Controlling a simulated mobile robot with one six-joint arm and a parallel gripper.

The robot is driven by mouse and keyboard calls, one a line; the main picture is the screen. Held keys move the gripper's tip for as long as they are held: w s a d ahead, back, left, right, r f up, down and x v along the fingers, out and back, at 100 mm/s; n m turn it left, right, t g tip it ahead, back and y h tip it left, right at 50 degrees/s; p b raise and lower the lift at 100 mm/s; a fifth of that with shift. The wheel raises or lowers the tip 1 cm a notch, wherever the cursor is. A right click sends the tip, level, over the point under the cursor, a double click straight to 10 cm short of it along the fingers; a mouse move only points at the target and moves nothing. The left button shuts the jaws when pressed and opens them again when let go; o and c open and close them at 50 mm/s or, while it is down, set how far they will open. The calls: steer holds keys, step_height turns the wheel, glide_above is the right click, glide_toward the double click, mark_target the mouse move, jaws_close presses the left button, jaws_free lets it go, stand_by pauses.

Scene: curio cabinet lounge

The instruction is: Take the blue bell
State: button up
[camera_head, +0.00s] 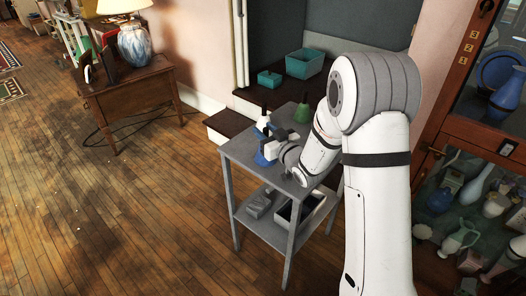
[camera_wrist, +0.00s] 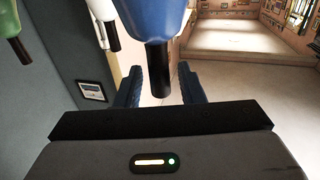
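The blue bell (camera_head: 262,159) stands on the small grey table (camera_head: 237,157), partly hidden by my gripper in the head view. My gripper (camera_head: 267,146) is at the bell. In the wrist view the blue bell (camera_wrist: 158,18) appears upside down, with its black handle between the two dark blue fingers of my gripper (camera_wrist: 160,88). Gaps show on both sides of the handle, so the fingers are open and not gripping it.
A white bell (camera_head: 263,121) and a green bell (camera_head: 302,113) stand behind on the same table. Its lower shelf holds a grey item and an open box. Teal bins (camera_head: 304,65) are behind; a glass cabinet (camera_head: 462,140) is at right. Wooden floor at left is open.

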jaws_close()
steer(key=shift+r, duration=0.1)
stand_by(0.4)
step_height(320, 180, up, 10)
steer(key=shift+f+p, duration=0.1)
steer(key=shift+p, duration=0.6)
steer(key=shift+c, duration=2.2)
jaws_free()
jaws_close()
